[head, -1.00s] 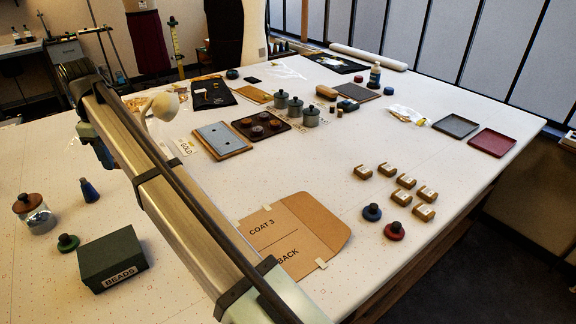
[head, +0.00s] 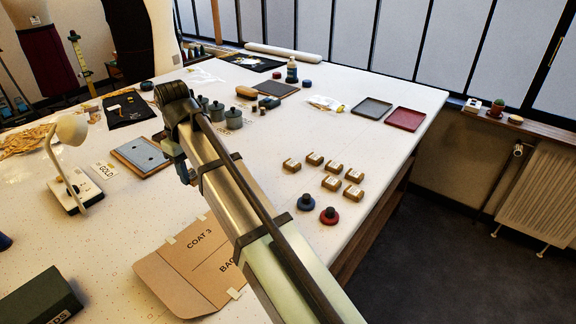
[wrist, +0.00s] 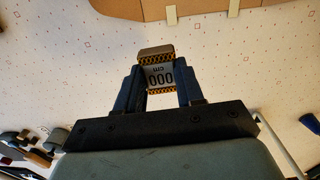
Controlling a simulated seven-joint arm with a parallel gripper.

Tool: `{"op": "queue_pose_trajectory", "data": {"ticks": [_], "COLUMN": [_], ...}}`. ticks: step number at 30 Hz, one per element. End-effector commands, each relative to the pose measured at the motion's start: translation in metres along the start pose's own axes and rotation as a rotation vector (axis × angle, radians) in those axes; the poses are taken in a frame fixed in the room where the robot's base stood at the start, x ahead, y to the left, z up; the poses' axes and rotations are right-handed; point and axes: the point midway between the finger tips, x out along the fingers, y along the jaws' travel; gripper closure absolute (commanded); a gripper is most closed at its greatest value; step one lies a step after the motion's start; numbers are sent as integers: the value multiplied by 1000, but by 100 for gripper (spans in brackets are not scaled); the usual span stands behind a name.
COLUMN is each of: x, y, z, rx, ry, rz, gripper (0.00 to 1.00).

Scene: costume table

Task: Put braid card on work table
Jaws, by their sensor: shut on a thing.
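The braid card (wrist: 160,76) shows in the wrist view, a small card with patterned gold-and-black bands and a pale label reading "000 cm". My gripper (wrist: 161,92) is shut on it, one dark finger on each side. The card is held above the white, red-marked work table (wrist: 60,45). The bare table top (head: 100,235) shows to the left of my arm.
A cardboard pattern marked "COAT 3" (head: 180,270) lies at the front. A desk lamp (head: 72,165) and a grey-topped board (head: 140,154) are left of my arm. Several small labelled gold-brown blocks (head: 331,183) and blue and red knobbed discs (head: 328,215) lie to its right.

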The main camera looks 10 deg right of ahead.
Motion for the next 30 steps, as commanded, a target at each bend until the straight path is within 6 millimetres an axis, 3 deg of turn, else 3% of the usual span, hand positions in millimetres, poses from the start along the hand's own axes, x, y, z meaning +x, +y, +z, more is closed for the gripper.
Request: {"op": "queue_pose_trajectory", "data": {"ticks": [3,15,24,30], "x": [4,12,14,14], "y": [34,136,202,235], "z": [24,97,154,184], "rx": [62,253,390,458], "ry": [0,1,1,2], "rz": [0,0,0,0], "gripper": [92,92,92,92]}}
